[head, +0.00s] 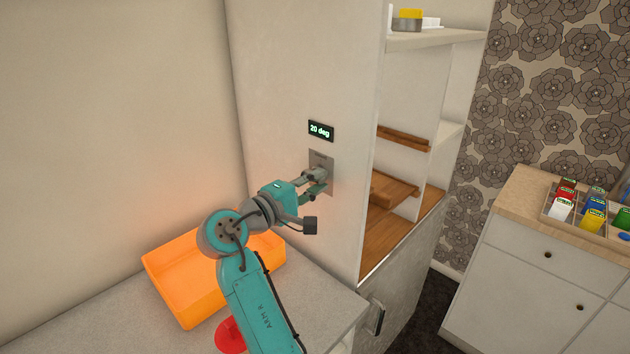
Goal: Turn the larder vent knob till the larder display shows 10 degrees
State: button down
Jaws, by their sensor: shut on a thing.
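The larder display (320,131) is a small black panel on the side of the tall white larder cabinet, and it reads "20 deg" in green. Below it is a grey vent plate (321,160) with small lettering that I cannot read. My gripper (319,180) is at this plate, its fingers shut on the vent knob. The knob itself is hidden behind the fingers, so I cannot see its angle. My teal arm reaches up to it from the lower middle of the head view.
An orange tray (180,297) and a red round thing (230,336) are on the grey counter (325,300) near my arm. Open shelves with wooden boards (403,139) are right of the plate. A wood-topped cabinet (512,200) with a tray of coloured packets stands at the right.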

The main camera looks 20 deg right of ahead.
jog(key=shift+d+m, duration=0.1)
jog(key=shift+m, duration=0.4)
jog(key=c, duration=1)
grip_release()
jog(key=shift+w+f, duration=0.1)
jog(key=v, duration=1.2)
